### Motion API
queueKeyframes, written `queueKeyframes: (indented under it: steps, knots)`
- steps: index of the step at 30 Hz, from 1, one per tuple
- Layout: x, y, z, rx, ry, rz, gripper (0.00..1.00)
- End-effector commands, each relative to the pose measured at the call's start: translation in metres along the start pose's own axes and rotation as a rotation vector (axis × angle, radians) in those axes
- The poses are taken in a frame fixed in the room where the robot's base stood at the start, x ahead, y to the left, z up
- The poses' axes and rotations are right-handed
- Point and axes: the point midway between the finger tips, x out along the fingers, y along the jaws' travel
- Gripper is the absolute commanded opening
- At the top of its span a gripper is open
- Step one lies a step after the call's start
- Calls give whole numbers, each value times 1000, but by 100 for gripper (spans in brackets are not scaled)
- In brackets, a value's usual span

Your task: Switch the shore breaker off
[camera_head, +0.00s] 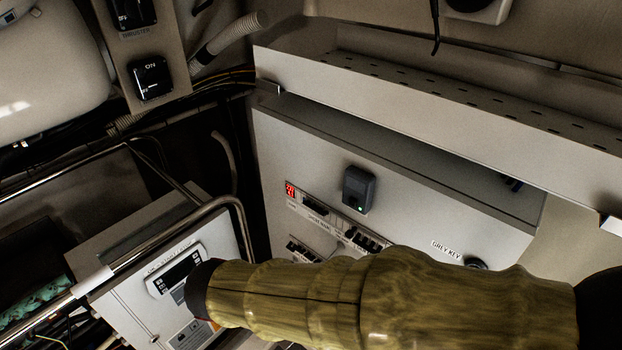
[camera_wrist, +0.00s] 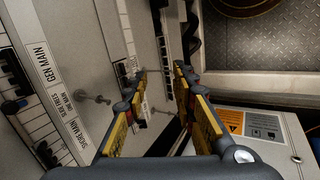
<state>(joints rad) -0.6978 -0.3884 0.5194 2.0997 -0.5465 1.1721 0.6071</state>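The pale breaker panel (camera_head: 285,140) stands in the middle of the head view, with rows of black breakers (camera_head: 365,239) low on its face. In the wrist view, a SHORE MAIN label (camera_wrist: 72,140) is at lower left, with a black breaker (camera_wrist: 45,152) beside it. The breaker's lever position is not clear. A GEN MAIN label (camera_wrist: 47,65) and a metal peg (camera_wrist: 95,98) are further up. My gripper (camera_wrist: 160,72) is open, its yellow-padded fingers apart and empty, to the right of the label. In the head view my sleeved arm hides the panel's lower part.
A grey box with a green light (camera_head: 358,189) sticks out of the panel. A perforated tray (camera_head: 440,95) overhangs it. A metal rail (camera_head: 215,205) and a white control cabinet (camera_head: 140,240) stand at left. The wrist view shows a warning-labelled box (camera_wrist: 255,125) at right.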

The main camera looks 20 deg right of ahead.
Motion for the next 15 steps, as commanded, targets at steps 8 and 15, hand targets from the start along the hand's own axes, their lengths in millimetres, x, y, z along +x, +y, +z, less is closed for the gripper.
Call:
queueKeyframes:
  steps: [8, 15]
  knots:
    - [-41, 36, -42, 268, 99, 326, 9]
    - [-68, 66, -78, 614, 308, 513, 0]
